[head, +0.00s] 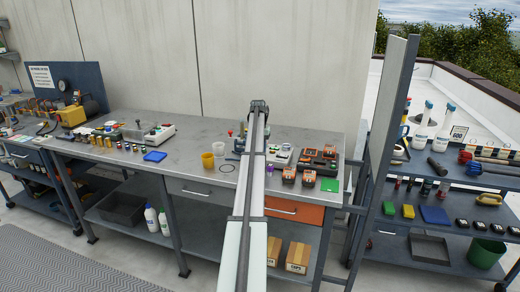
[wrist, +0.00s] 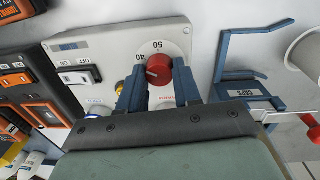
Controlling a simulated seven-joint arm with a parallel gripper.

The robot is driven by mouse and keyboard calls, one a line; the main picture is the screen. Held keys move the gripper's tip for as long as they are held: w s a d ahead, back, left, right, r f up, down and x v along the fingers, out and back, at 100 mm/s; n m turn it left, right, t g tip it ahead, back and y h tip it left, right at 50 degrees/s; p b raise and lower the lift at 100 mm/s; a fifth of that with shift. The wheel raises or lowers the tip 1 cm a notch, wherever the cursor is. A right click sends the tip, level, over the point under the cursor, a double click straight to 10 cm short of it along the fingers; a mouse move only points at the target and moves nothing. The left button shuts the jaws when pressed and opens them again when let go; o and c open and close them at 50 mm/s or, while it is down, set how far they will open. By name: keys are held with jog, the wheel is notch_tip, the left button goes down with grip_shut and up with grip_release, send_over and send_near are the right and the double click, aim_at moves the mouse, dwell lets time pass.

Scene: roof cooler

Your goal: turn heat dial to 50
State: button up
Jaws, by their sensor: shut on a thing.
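The heat dial is a red round knob (wrist: 159,68) on a white control box (wrist: 103,52) in the wrist view. The printed numbers 50 and 40 show on the scale by its upper side. A pale mark shows on the knob's left part; I cannot tell exactly which number it points at. My gripper (wrist: 158,84) has one blue finger on each side of the knob and is shut on it. In the head view the white box (head: 280,154) stands on the bench just right of my arm, which hides the gripper's fingertips.
A black unit with orange parts (wrist: 20,82) is close at the left of the box.

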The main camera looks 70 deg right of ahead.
jog(key=m, duration=0.6)
jog(key=shift+m, duration=0.3)
jog(key=m, duration=0.5)
jog(key=shift+m, duration=0.3)
jog(key=o, duration=1)
jog(key=shift+o, duration=0.2)
notch_tip(320, 180, up, 14)
jog(key=shift+w+d, duration=0.15)
jog(key=shift+d, duration=0.1)
jog(key=shift+f, duration=0.15)
